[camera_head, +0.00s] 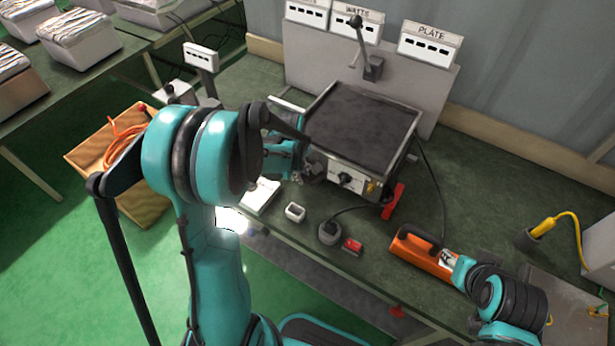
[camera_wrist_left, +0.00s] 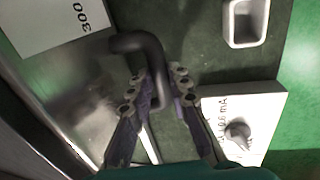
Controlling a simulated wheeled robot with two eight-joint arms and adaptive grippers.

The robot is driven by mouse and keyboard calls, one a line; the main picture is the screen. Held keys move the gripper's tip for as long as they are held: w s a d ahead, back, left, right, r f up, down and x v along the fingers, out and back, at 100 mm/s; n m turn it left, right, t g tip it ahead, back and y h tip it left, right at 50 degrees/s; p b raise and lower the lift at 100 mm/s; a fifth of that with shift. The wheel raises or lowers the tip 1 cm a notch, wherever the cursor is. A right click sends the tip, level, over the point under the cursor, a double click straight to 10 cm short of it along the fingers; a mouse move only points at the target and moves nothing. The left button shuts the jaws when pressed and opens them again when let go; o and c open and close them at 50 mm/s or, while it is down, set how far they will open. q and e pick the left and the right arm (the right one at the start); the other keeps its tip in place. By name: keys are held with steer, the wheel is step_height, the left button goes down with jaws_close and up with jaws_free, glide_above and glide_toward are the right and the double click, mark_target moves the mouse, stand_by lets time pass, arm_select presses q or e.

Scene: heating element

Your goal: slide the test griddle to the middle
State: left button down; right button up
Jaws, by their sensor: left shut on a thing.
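The griddle, with a dark flat plate (camera_head: 362,125) in a steel body, stands on the green bench before the WATTS and PLATE panels. My left gripper (camera_head: 312,168) is at its front left corner, partly hidden by my arm. In the left wrist view, the left gripper's fingers (camera_wrist_left: 162,90) are shut on a bent black handle (camera_wrist_left: 138,42) beside the griddle's steel side (camera_wrist_left: 65,85). My right gripper (camera_head: 450,261) is at the right end of an orange tool (camera_head: 418,256) with a black handle; its fingers are too small to read.
A small white cup (camera_head: 295,212), a round grey plug (camera_head: 329,232) and a red block (camera_head: 352,246) lie in front of the griddle. A red clamp (camera_head: 393,201) is at its front right. A yellow-handled probe (camera_head: 543,227) lies far right. Bench right of the griddle is mostly clear except for a cable.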

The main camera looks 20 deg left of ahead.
arm_select(q)
steer(key=a, duration=0.4)
steer(key=w+a, duration=0.1)
steer(key=a, duration=0.7)
steer(key=shift+w, duration=0.3)
steer(key=c, duration=1.4)
jaws_free()
steer(key=r, duration=0.4)
steer(key=s+r, duration=0.1)
steer(key=r, duration=0.3)
steer(key=s+r, duration=0.1)
steer(key=r, duration=0.2)
steer(key=shift+s+a+r, duration=0.1)
steer(key=shift+s+r, duration=0.05)
steer(key=shift+r, duration=0.25)
